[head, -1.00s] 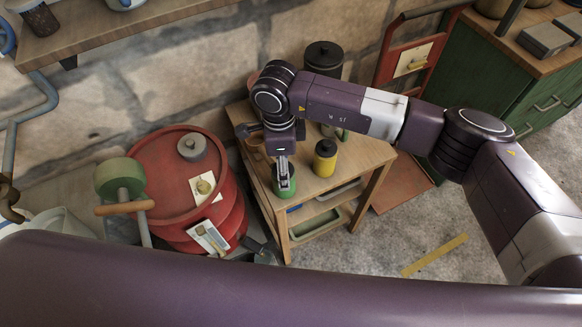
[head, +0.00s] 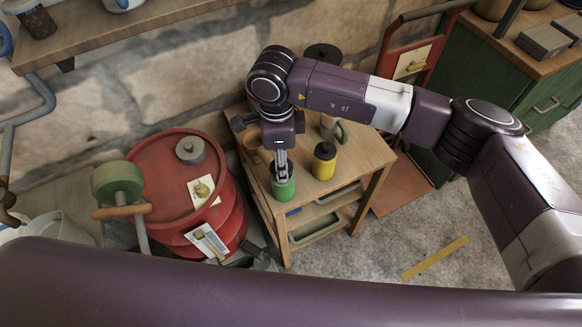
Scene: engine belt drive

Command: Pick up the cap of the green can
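The green can (head: 284,190) stands upright near the front left edge of the small wooden table (head: 350,175). My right gripper (head: 283,178) points down at the can's top, with its fingertips at the rim. The fingers cover most of the top, so I cannot make out the cap or whether the fingers hold it. The finger spacing is too small to judge. My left gripper is not in view.
A yellow can with a black lid (head: 324,160) stands close right of the green can. A cup with a green handle (head: 331,126) is behind it. A red drum (head: 155,165) stands left of the table. A dark canister (head: 323,54) is partly behind my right arm.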

